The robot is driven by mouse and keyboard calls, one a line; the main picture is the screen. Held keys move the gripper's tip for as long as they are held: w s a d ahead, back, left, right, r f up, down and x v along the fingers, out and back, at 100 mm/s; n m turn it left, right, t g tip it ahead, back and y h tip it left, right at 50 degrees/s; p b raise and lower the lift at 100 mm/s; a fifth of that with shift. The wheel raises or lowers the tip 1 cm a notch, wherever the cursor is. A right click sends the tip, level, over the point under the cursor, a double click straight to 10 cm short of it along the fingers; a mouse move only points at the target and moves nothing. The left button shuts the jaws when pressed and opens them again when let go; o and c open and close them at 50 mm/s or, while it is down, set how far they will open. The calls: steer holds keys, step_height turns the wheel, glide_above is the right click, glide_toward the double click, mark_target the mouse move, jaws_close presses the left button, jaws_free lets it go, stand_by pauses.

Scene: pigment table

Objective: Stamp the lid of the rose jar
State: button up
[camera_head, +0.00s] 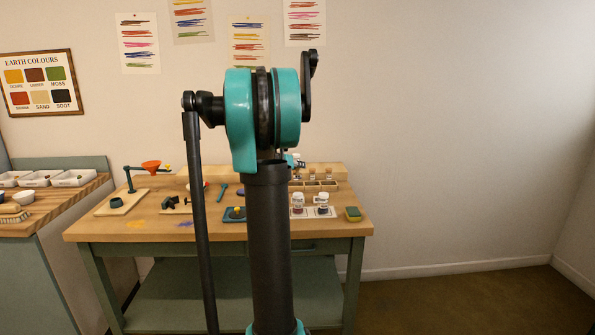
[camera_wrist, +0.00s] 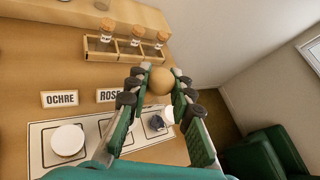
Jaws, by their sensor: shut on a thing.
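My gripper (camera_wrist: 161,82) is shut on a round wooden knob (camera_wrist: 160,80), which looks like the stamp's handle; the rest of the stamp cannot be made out. The ROSE card (camera_wrist: 109,95) stands behind a pale mat with marked squares (camera_wrist: 36,164). The square in front of the card is largely covered by my fingers, so I cannot clearly see the rose jar there. In the head view, two white-lidded jars stand upright; the left one (camera_head: 298,205) may be the rose jar.
A white-lidded jar (camera_wrist: 68,140) stands before the OCHRE card (camera_wrist: 60,98). A dark blue item (camera_wrist: 156,122) and a white one show between my fingers. A wooden rack (camera_wrist: 103,50) holds corked bottles behind.

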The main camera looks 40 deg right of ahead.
steer(key=shift+s+d+f, duration=0.1)
steer(key=shift+f, duration=2.9)
steer(key=shift+f, duration=0.5)
steer(key=shift+r, duration=3.5)
